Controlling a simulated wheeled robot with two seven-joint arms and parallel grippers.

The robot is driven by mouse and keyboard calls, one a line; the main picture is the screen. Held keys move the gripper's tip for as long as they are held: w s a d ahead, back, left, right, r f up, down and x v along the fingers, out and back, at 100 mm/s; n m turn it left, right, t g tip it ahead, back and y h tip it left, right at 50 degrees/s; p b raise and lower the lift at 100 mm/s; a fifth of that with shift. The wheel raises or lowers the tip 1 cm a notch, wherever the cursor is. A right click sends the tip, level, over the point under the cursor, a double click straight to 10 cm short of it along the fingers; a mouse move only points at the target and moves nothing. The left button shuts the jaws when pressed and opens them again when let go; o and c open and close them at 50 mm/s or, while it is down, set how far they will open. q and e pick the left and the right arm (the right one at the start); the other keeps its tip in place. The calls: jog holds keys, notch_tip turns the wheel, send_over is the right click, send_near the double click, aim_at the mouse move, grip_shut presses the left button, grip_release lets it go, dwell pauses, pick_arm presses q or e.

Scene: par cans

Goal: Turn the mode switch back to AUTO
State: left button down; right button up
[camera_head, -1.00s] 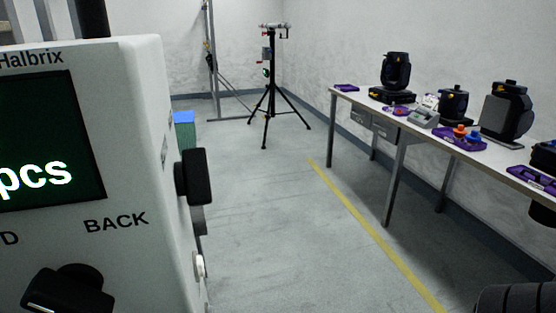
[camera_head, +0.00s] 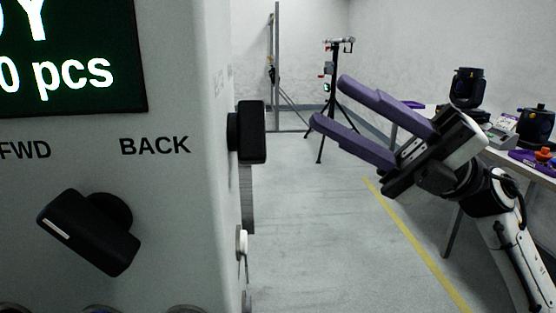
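A black rotary switch (camera_head: 90,231) with a white pointer line sits on the front of a pale machine cabinet (camera_head: 190,200), below the labels FWD and BACK. Its pointer end is toward the left. A second black knob (camera_head: 252,132) sticks out from the cabinet's right side face. No AUTO label can be read in this view, so I cannot tell which is the mode switch. My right gripper (camera_head: 328,101) has two purple fingers, is open and empty, and is raised to the right of the cabinet, apart from both knobs. My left gripper is not in view.
A dark display (camera_head: 70,60) with white text is above the switch. A white part (camera_head: 241,243) sticks out below the side knob. A table (camera_head: 541,172) with lamps stands at right, a tripod (camera_head: 334,90) at the back. Grey floor with a yellow line is clear.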

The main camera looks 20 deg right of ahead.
aim_at(252, 132)
jog(key=s+n+g+h+b, duration=0.1)
jog(key=s+n+g+h, duration=0.1)
jog(key=s+n+h, duration=0.35)
jog(key=p+x, duration=0.1)
jog(key=x, duration=0.9)
jog(key=shift+s+r+p, duration=0.2)
jog(key=shift+p, duration=0.2)
grip_shut()
